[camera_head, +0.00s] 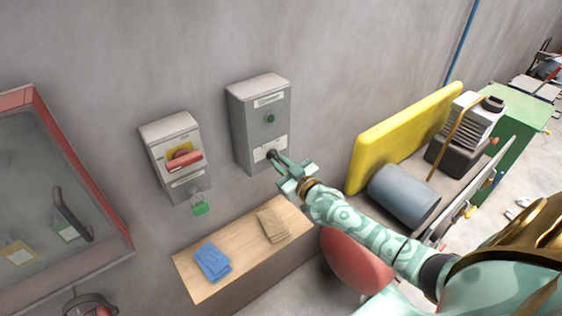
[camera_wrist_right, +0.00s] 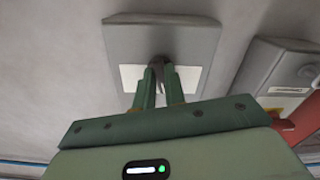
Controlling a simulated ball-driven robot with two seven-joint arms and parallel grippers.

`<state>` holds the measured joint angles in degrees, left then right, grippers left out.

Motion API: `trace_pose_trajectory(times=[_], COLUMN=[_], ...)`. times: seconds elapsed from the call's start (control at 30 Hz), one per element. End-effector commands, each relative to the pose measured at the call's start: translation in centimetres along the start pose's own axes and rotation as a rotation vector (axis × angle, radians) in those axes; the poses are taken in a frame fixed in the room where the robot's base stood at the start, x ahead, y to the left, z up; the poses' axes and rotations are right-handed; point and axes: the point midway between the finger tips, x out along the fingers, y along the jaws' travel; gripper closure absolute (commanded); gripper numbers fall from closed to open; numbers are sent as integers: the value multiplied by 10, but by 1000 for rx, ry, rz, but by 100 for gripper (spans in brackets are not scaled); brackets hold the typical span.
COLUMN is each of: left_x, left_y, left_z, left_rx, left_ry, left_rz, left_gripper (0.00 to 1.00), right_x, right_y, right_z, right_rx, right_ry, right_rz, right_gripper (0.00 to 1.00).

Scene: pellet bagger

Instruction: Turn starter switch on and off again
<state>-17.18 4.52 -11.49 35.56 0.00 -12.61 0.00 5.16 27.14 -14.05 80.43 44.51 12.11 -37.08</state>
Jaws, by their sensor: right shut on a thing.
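A dark starter switch knob (camera_head: 272,155) sits on that plate. My right gripper (camera_head: 277,159) reaches the knob from the lower right and is shut on it. In the right wrist view the two fingers (camera_wrist_right: 160,85) close around the dark knob (camera_wrist_right: 159,63) in front of the white plate. The fingers hide part of the knob, so its turn angle is hard to tell. My left gripper is not in view.
A grey isolator box (camera_head: 176,157) with a red handle and a green tag hangs to the left. Below is a wooden shelf (camera_head: 240,245) with a blue cloth and a tan cloth. A yellow guard (camera_head: 400,135) and machinery stand at the right.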

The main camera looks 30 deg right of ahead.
Motion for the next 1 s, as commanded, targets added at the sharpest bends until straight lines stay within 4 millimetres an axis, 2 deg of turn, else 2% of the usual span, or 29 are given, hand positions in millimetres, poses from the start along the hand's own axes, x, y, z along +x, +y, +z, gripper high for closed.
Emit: trace_pose_trajectory(times=[0.6, 1.0], left_x=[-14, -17], left_y=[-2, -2], left_z=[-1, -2], left_rx=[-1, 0], left_ry=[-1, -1], left_rz=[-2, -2], left_gripper=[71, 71], right_x=[0, 0], right_y=[-2, -2], right_z=[-2, -2], right_rx=[555, 759], right_ry=[1, 3], right_rz=[0, 1], right_gripper=[100, 100])
